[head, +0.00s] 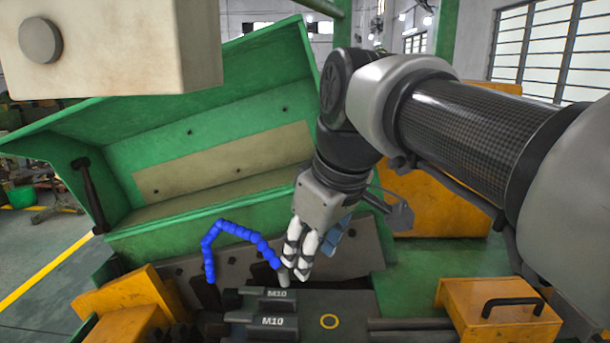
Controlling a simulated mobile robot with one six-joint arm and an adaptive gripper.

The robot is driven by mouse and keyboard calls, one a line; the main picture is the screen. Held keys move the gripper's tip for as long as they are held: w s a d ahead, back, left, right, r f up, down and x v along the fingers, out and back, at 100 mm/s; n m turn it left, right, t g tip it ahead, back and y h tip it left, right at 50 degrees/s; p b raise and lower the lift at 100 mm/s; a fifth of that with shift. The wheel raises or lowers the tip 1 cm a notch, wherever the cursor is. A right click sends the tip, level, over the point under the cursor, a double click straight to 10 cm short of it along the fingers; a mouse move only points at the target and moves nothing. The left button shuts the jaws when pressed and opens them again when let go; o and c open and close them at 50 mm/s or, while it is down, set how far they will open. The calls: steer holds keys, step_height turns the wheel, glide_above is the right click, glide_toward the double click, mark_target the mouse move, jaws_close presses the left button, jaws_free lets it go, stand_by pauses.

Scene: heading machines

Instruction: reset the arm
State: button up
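My arm reaches in from the right in the head view, and my gripper (295,267) points down over the machine's die area. Its two pale fingers are close together. A blue segmented hose (232,229) arches up from the left and comes down to the fingertips. A small grey tip (284,279) shows just below the fingers, at the end of the hose. The fingertips overlap the hose end in this view; I cannot tell whether they grip it or only stand in front of it.
Two dark blocks marked M10 (278,294) lie just below my gripper. A green machine guard (210,140) stands open behind. A yellow box with a black handle (500,312) is at the lower right, and yellow parts (125,305) are at the lower left. A beige housing (120,50) hangs at the upper left.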

steer(key=s+d+f+m+h+b, duration=0.1)
steer(key=s+d+f+m, duration=0.4)
steer(key=s+f, duration=0.4)
steer(key=s+d+f+m+h+b, duration=0.1)
steer(key=s+d+f+m, duration=0.3)
steer(key=s+d+f, duration=0.4)
step_height(320, 180, down, 3)
steer(key=shift+s+f+m, duration=0.1)
steer(key=shift+s+m, duration=0.3)
steer(key=shift+s, duration=0.65)
steer(key=shift+d, duration=0.1)
steer(key=shift+c, duration=0.7)
steer(key=shift+d, duration=0.15)
